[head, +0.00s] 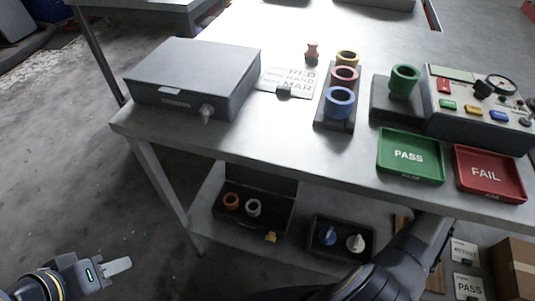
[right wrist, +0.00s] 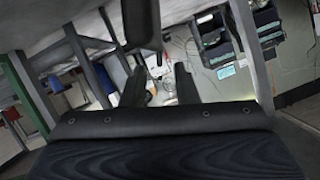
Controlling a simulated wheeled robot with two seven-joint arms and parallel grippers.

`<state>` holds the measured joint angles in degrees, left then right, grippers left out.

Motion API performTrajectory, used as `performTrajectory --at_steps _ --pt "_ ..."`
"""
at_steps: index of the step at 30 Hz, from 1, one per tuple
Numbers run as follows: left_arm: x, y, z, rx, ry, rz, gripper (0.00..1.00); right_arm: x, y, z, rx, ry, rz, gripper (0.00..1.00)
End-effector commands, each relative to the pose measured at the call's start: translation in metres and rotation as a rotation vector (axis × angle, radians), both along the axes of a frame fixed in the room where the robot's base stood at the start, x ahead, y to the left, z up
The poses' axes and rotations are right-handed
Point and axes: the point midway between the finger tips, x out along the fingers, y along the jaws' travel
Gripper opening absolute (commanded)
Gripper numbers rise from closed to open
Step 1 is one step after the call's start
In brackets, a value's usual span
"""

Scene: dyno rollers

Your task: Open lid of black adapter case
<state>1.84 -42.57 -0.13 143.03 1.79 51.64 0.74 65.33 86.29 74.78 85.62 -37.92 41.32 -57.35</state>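The black adapter case (head: 240,224) sits on the lower shelf under the bench. Its dark lid (head: 262,179) appears raised at the back, and an orange ring (head: 231,201) and a white ring (head: 253,207) show inside. A yellow piece (head: 270,237) is at its front edge. My left gripper (head: 118,267) is low at the left, well apart from the case; its finger spacing is unclear. My right gripper (right wrist: 160,87) shows two separated dark fingers with nothing between them in the right wrist view; it is not visible in the head view.
A black tray (head: 318,250) with blue and white parts is right of the case. Above are a grey drawer box (head: 190,80), ring stand (head: 326,121), green PASS tray (head: 410,175) and red FAIL tray (head: 490,195). A table leg (head: 165,185) stands left of the shelf.

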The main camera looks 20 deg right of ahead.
Motion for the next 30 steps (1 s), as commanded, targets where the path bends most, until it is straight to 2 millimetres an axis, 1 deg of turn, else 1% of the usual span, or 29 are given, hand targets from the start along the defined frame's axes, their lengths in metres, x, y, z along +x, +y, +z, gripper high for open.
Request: performTrajectory --at_steps 1,6,9,16,22,30 --pt "0.000 0.000 -0.002 0.000 0.000 0.000 0.36 0.003 0.007 -0.004 0.002 0.000 0.001 0.27" --pt "0.000 0.000 -0.004 0.000 0.000 0.000 0.36 0.010 0.020 -0.009 0.000 0.001 0.000 0.27" --pt "0.000 0.000 -0.004 0.000 0.000 0.000 0.36 0.012 0.023 -0.010 0.001 0.000 -0.001 0.27" --pt "0.000 0.000 -0.004 0.000 0.000 0.000 0.36 0.012 0.024 -0.010 0.000 0.001 -0.001 0.27" --pt "0.000 0.000 -0.004 0.000 0.000 0.000 0.36 0.012 0.023 -0.010 0.000 0.001 -0.001 0.01" --pt "0.000 0.000 -0.004 0.000 0.000 0.000 0.36 0.012 0.023 -0.010 0.000 0.001 -0.001 0.00"
